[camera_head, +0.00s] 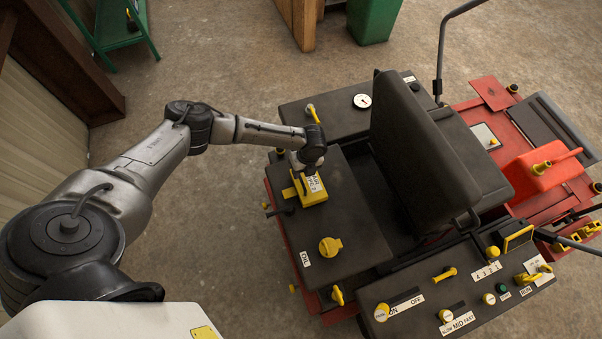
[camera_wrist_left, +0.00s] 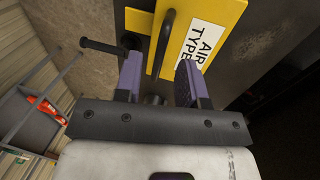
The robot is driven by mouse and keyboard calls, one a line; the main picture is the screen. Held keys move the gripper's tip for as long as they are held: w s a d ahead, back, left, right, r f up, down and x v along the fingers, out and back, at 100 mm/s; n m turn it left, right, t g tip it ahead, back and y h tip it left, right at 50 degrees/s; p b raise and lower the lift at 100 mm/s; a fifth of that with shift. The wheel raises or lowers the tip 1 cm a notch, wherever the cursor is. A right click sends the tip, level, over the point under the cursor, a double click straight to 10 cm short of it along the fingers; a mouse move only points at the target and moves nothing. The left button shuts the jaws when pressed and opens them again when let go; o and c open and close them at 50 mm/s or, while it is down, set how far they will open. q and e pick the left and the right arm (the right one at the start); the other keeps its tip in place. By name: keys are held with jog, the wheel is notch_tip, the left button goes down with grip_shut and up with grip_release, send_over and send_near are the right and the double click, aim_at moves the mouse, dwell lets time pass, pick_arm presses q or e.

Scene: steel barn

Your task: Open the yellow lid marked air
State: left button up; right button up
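The yellow lid (camera_head: 316,193) with a white label sits on the dark left deck of the red machine. In the left wrist view the lid (camera_wrist_left: 218,22) fills the top, with "AIR TYPE" on its label and a black bar handle (camera_wrist_left: 163,42) across it. My left gripper (camera_head: 300,170) is over the lid's far side. In the left wrist view its two purple fingers (camera_wrist_left: 160,82) stand apart, with the handle's near end between or just beyond their tips. Contact cannot be told. The lid appears to lie down. My right gripper is not in view.
A yellow cap (camera_head: 330,247) marked OIL is on the same deck, nearer me. The black seat (camera_head: 420,150) rises to the right. A control panel (camera_head: 450,295) with several yellow knobs is at the lower right. A black rod (camera_wrist_left: 98,46) sticks out beside the lid.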

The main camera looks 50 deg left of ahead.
pick_arm(q)
jog(key=shift+s+a+f, duration=0.1)
jog(key=shift+s+f, duration=0.1)
jog(key=shift+f, duration=0.85)
jog(key=shift+c, duration=0.5)
grip_shut()
